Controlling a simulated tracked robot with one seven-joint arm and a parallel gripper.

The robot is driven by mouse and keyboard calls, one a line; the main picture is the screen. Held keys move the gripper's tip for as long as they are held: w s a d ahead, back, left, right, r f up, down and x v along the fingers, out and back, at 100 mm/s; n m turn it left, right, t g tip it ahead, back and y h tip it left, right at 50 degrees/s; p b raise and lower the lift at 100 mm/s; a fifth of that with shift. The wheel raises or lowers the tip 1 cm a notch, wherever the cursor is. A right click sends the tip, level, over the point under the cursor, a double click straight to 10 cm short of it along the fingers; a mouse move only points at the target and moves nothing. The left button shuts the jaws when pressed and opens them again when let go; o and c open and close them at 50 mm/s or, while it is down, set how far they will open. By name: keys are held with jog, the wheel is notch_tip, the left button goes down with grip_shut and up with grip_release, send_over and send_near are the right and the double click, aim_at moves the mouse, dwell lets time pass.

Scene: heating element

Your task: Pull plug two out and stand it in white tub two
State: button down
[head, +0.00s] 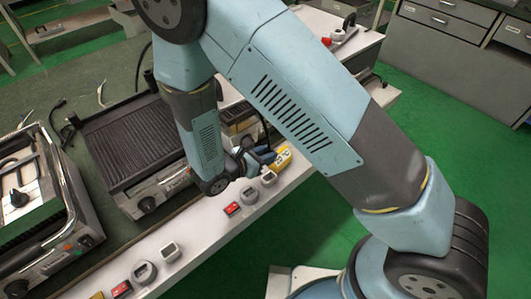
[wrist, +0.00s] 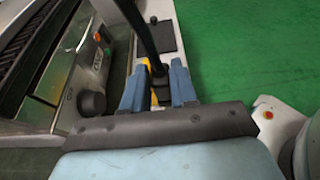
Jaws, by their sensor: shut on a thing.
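My gripper (wrist: 158,88) is shut on a black plug (wrist: 158,71), whose dark cable (wrist: 138,28) runs up out of the wrist view between the two blue fingers. A yellow part (wrist: 153,100) shows just behind the fingers. Whether the plug is still seated is hidden. In the head view my gripper (head: 260,158) is at the bench edge beside a yellow socket block (head: 283,158). No numbers are readable.
Red switches (head: 232,209) sit along the white bench edge. A ribbed grill (head: 135,140) and another appliance (head: 35,210) stand behind it. Loose cables lie on the bench. My arm hides part of the bench. Green floor is free to the right.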

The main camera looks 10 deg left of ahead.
jog(key=shift+f, duration=2.75)
jog(key=shift+f, duration=2.3)
jog(key=c, duration=0.8)
grip_release()
jog(key=shift+s, duration=0.1)
jog(key=v, duration=1.3)
jog(key=shift+s+a, duration=0.25)
jog(key=shift+r, duration=0.1)
